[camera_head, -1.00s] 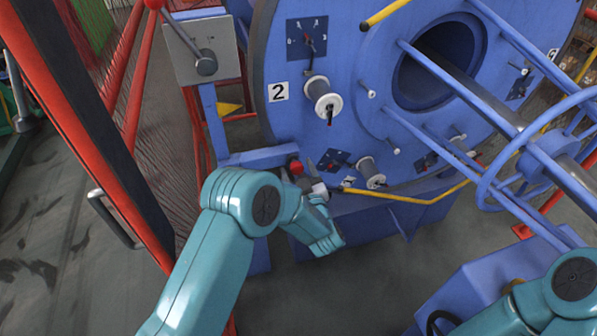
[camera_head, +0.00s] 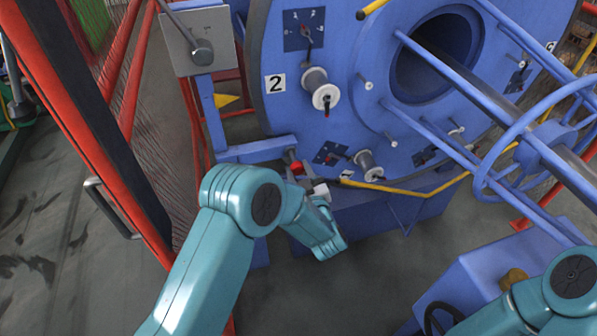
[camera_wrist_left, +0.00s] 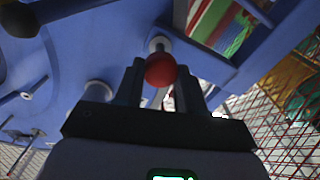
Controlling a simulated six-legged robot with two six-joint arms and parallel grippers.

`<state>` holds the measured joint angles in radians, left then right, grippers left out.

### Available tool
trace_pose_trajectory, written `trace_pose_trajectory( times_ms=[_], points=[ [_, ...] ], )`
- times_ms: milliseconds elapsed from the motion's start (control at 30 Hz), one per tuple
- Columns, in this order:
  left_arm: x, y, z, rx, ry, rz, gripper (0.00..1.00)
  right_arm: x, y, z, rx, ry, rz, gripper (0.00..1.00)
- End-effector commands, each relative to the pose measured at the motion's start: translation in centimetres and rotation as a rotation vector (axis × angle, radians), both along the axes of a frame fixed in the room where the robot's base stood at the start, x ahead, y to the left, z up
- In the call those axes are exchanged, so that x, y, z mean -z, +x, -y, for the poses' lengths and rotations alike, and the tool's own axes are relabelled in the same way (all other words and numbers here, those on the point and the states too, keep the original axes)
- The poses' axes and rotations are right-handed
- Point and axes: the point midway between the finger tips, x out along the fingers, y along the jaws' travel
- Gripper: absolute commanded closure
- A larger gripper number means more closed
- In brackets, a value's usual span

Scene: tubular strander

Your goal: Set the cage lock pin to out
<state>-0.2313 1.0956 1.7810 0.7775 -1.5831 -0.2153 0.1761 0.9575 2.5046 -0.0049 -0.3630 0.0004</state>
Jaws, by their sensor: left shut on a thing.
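The cage lock pin shows as a red ball knob (camera_head: 296,167) on a short shaft at the end of a blue bracket (camera_head: 258,149), beside the blue cage disc. In the left wrist view the red knob (camera_wrist_left: 160,69) sits between the two dark fingers, with a pale collar behind it. My left gripper (camera_wrist_left: 163,82) is shut on the knob. In the head view my left gripper (camera_head: 303,178) is just below the bracket, partly hidden by its own wrist. My right arm shows at the lower right, but its gripper is out of the picture.
The large blue disc (camera_head: 350,110) carries bobbins (camera_head: 319,90) and a "2" label. A grey panel with a lever (camera_head: 202,52) stands above the bracket. Red mesh guarding (camera_head: 150,110) is at left. A yellow bar (camera_head: 410,188) runs right of my gripper. Floor below is clear.

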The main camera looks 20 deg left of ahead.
Motion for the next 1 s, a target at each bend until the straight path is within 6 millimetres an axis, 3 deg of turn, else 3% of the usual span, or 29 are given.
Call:
trace_pose_trajectory(
  times_ms=[133, 167, 233, 533, 667, 1000],
  points=[
    [0.4, -0.1, 0.1, 0.005, 0.001, -0.013, 1.00, 0.0, 0.0, 0.0, 0.000, 0.000, 0.000, 0.57],
    [0.5, -0.1, 0.1, 0.005, 0.000, -0.014, 0.58, 0.0, 0.0, 0.0, 0.000, 0.000, 0.000, 0.57],
    [0.5, 0.0, 0.1, 0.005, 0.001, -0.014, 0.35, 0.0, 0.0, 0.0, 0.000, 0.000, 0.000, 0.57],
    [0.3, 0.0, 0.0, 0.004, 0.001, -0.009, 0.35, 0.0, 0.0, 0.0, 0.000, 0.000, 0.000, 0.57],
    [0.3, -0.9, 0.8, 0.006, -0.001, -0.010, 0.35, 0.1, 0.0, 0.0, 0.000, 0.000, 0.000, 0.57],
    [0.3, -8.0, 5.7, 0.011, 0.002, -0.010, 0.35, 0.7, 0.0, 0.0, 0.000, 0.000, 0.000, 0.57]
  ],
)
